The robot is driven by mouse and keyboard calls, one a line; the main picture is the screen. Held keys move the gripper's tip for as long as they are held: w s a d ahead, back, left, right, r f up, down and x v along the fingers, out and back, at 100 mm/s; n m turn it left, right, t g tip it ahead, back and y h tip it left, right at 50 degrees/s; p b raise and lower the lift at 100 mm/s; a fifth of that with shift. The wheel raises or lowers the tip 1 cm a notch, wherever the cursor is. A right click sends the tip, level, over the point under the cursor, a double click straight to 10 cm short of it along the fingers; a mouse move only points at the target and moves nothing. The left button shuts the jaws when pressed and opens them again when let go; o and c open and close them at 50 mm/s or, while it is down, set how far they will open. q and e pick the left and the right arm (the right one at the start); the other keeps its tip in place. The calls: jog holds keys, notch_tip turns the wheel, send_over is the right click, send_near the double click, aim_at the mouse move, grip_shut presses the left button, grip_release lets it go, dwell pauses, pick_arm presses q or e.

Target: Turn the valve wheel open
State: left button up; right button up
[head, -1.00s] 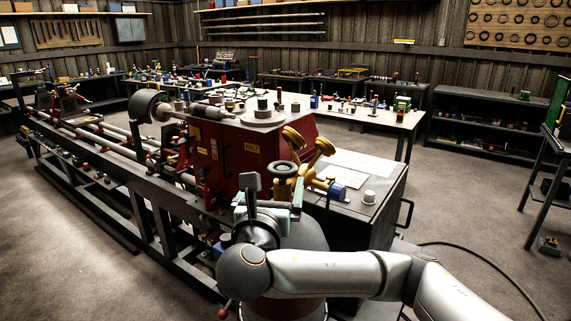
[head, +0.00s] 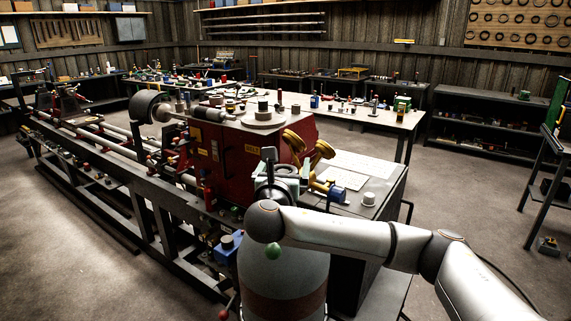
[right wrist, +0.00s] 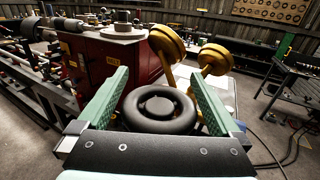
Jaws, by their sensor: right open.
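The valve wheel is a dark round handwheel with a thick rim. In the right wrist view the valve wheel (right wrist: 160,108) lies just beyond the palm, between the two green-padded fingers. My right gripper (right wrist: 158,76) is open, with one finger on each side of the wheel; I cannot tell whether either finger touches it. In the head view the right gripper (head: 287,178) is at the near end of the red machine, and the wheel is mostly hidden by it. My left gripper is not in view.
Two yellow-brass round handles (right wrist: 167,42) stand just behind the wheel. The red lathe housing (head: 240,160) is to the left. Open floor lies further right.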

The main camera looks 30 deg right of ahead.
jog(key=shift+c, duration=0.2)
jog(key=c, duration=1.1)
